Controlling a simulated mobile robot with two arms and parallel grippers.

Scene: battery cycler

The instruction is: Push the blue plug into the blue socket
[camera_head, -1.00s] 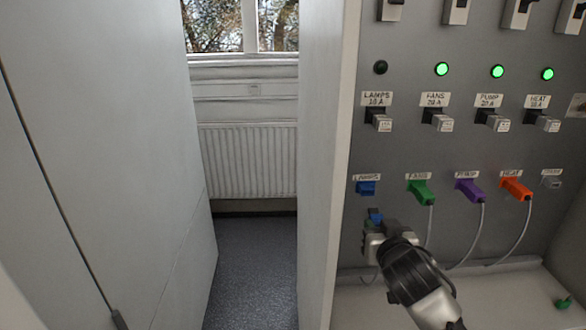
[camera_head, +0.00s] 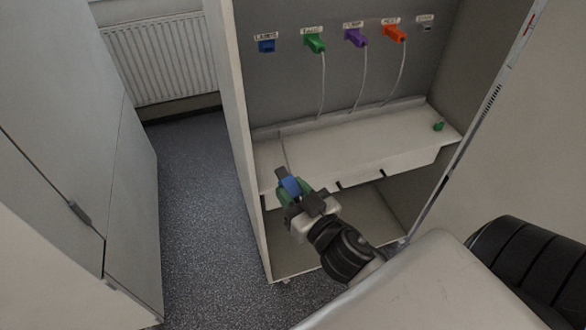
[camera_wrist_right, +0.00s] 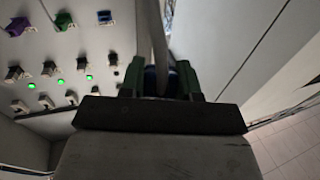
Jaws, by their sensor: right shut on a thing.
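The blue plug (camera_head: 290,186) is between the green-padded fingers of my right gripper (camera_head: 294,191), which is shut on it. In the head view they are near the front edge of the shelf, below the sockets. The blue socket (camera_head: 266,46), labelled LAMPS, is at the left end of the panel row, well apart from the plug. Nothing shows in it. In the right wrist view, the plug (camera_wrist_right: 151,80) is mostly hidden between the pads, with a grey cable rising from it. The blue socket (camera_wrist_right: 104,17) shows at the upper left. My left gripper is not in view.
Green (camera_head: 315,43), purple (camera_head: 356,37) and orange (camera_head: 394,33) plugs with hanging cables sit right of the blue socket. A small green piece (camera_head: 438,126) lies on the shelf (camera_head: 370,145). Open floor (camera_head: 200,210) lies left of the cabinet.

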